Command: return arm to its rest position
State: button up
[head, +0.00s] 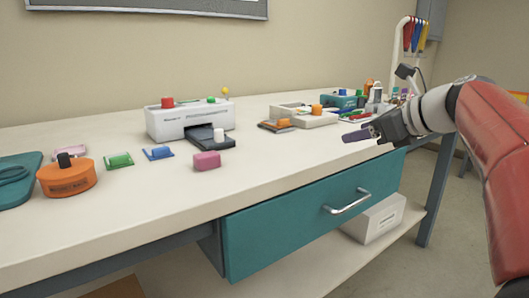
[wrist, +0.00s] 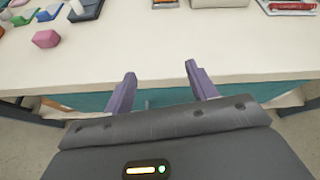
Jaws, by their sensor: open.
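My gripper (head: 360,134) is at the end of my red and grey arm, at the right of the head view, above the right part of the bench near its front edge. In the wrist view my gripper (wrist: 160,85) shows two purple fingers spread apart with nothing between them. The fingers point over the bench's front edge. The arm is held out over the bench, bent at the wrist.
The white bench (head: 260,175) holds a laminator (head: 190,118), a pink block (head: 207,160), an orange round container (head: 67,178) and a teal item (head: 18,180). A teal drawer (head: 300,220) with a metal handle (head: 347,202) sits below. The front middle of the benchtop is clear.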

jog(key=s+a+f+n+g+h+p, duration=0.1)
jog(key=s+a+f+n+g+h, duration=0.1)
jog(key=s+f+n, duration=1)
jog(key=s+a+f+n+g+h+p, duration=0.2)
jog(key=s+f+n+h, duration=0.3)
jog(key=s+f+n, duration=0.7)
jog(key=s+a+n, duration=0.1)
jog(key=s+n, duration=0.2)
jog(key=shift+a+g+h, duration=0.2)
jog(key=shift+g+h, duration=0.1)
jog(key=shift+g, duration=0.1)
jog(key=shift+r, duration=0.1)
jog(key=shift+c, duration=0.5)
